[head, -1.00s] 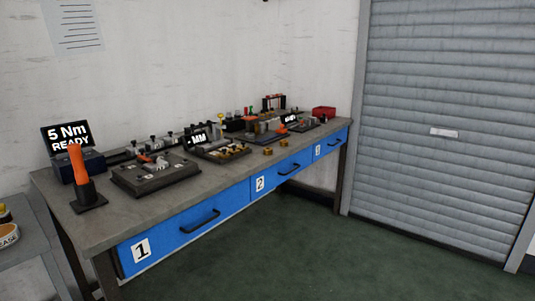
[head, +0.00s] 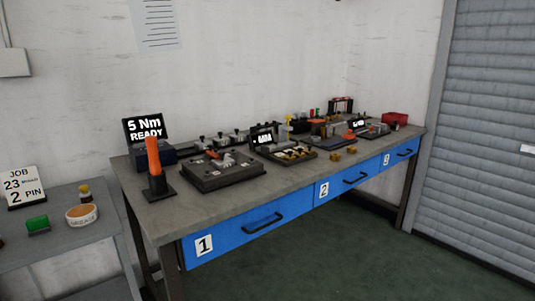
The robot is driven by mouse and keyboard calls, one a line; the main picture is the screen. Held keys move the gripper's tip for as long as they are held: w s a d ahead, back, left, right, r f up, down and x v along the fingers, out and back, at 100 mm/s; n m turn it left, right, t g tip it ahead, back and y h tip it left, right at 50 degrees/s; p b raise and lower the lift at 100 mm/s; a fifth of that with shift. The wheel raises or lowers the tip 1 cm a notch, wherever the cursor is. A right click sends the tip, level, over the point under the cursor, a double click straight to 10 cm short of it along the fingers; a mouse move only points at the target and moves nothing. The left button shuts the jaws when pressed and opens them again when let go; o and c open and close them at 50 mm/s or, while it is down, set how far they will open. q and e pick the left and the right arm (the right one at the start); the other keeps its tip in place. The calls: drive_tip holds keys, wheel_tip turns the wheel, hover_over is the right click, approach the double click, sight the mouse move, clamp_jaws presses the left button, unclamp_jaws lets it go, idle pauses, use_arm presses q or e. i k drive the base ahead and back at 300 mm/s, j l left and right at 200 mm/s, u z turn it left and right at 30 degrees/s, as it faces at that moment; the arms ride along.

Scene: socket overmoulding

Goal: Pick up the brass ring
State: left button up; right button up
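Two small brass-coloured pieces lie near the front edge of the workbench (head: 215,212), above the drawer marked 2. One brass piece (head: 336,156) is nearer, and the other brass piece (head: 351,149) is just behind it to the right. They are too small to tell which one is a ring. Neither of my grippers is in view.
A dark fixture (head: 222,172), an orange-handled tool (head: 153,158) and a "5 Nm READY" display (head: 146,130) stand on the bench's left part. A tray of parts (head: 283,152) is further along. A grey side table (head: 75,245) stands left. The green floor (head: 330,265) in front is clear.

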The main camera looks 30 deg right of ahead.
sight(333, 156)
drive_tip(key=i+l+u, duration=0.15)
drive_tip(key=l+u, duration=0.3)
drive_tip(key=l, duration=0.4)
drive_tip(key=l+u, duration=0.5)
drive_tip(key=l, duration=0.3)
drive_tip(key=k+l+u, duration=0.15)
drive_tip(key=l+u, duration=0.3)
drive_tip(key=l, duration=0.35)
